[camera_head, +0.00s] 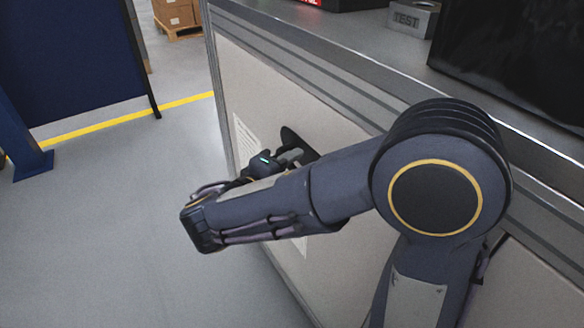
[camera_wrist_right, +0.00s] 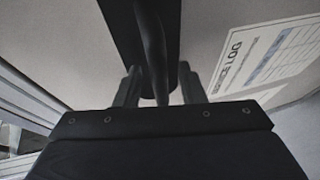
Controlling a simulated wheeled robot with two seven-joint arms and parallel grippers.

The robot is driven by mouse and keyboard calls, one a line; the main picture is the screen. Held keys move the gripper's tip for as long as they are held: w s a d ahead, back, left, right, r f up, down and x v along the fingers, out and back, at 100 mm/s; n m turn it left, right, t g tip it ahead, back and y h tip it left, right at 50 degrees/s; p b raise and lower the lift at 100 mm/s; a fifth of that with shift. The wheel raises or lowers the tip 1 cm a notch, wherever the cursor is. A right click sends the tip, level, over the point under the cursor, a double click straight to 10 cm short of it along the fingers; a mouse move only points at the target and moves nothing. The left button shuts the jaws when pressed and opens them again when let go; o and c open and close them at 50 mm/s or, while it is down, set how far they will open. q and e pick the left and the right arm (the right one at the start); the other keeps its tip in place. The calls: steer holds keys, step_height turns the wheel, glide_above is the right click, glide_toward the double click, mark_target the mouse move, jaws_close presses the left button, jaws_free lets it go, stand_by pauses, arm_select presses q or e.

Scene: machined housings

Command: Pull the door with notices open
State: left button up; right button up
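The door with notices (camera_head: 262,92) is a pale panel on the front of a grey metal cabinet and looks flush with it. A white printed notice (camera_head: 246,141) is on it; in the right wrist view a notice headed "SERVICE LOG" (camera_wrist_right: 275,58) shows at the right. A black handle (camera_head: 297,142) stands on the door. In the right wrist view the handle's bar (camera_wrist_right: 152,50) runs between the two fingers of my right gripper (camera_wrist_right: 158,86), with a gap on each side. The right gripper (camera_head: 288,158) is open around the bar; my forearm partly hides it. My left gripper is not in view.
A dark blue panel (camera_head: 70,60) stands at the left. Cartons (camera_head: 176,12) are at the back. The floor (camera_head: 120,215) left of the door is clear.

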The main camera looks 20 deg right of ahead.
steer(key=shift+w+d, duration=0.15)
steer(key=shift+d, duration=0.1)
jaws_close()
